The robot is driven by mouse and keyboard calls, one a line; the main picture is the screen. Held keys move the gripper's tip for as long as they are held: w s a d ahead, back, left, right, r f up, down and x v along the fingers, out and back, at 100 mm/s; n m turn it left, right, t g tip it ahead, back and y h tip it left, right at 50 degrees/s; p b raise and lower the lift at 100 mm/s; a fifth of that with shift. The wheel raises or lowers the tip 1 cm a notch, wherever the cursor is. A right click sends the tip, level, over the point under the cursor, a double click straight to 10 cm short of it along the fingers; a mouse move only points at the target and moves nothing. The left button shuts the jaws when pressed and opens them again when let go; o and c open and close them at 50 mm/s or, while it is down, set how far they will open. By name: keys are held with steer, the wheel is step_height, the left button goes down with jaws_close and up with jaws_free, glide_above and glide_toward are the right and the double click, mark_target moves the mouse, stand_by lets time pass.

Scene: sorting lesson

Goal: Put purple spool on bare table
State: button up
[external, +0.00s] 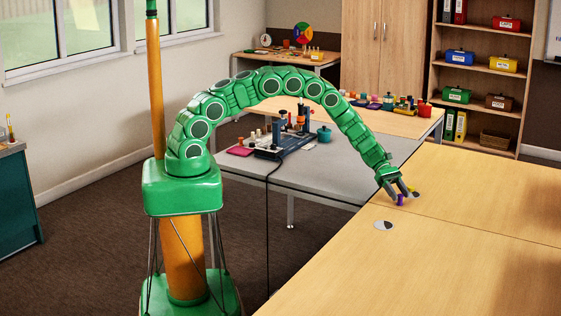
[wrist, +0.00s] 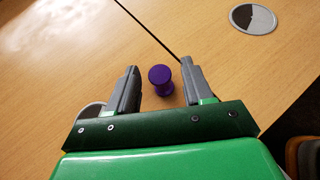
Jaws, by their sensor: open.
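The purple spool (external: 400,200) stands upright on the bare light-wood table (external: 460,250), near the table's left edge. In the wrist view the spool (wrist: 161,76) is between the fingers of my gripper (wrist: 160,70), with gaps on both sides. My gripper (external: 402,193) is open, reaching down at the tabletop around the spool. Its fingers do not appear to touch the spool. In the external view the fingers partly hide the spool.
A round grey grommet (external: 383,225) is set in the tabletop near the spool; a grommet also shows in the wrist view (wrist: 253,18). A seam crosses the table. A grey table (external: 330,170) with equipment stands to the left. The wood surface to the right is clear.

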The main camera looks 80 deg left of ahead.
steer(key=v, duration=1.2)
steer(key=s+d+r+m+g+y, duration=0.1)
steer(key=s+r+m+g+y, duration=0.15)
steer(key=s+r+m, duration=0.65)
steer(key=s+r+m+g+y, duration=0.25)
steer(key=s+r, duration=0.85)
steer(key=s, duration=0.7)
steer(key=s+a+r+m+y, duration=0.2)
steer(key=s+a+m, duration=0.1)
steer(key=s, duration=0.7)
steer(key=s+a+r+m+y, duration=0.2)
steer(key=s+a+m, duration=0.1)
steer(key=s, duration=0.7)
steer(key=s+a+r+m+y, duration=0.2)
steer(key=s+a+m, duration=0.1)
steer(key=s, duration=0.7)
steer(key=shift+y, duration=0.4)
steer(key=shift+r, duration=0.1)
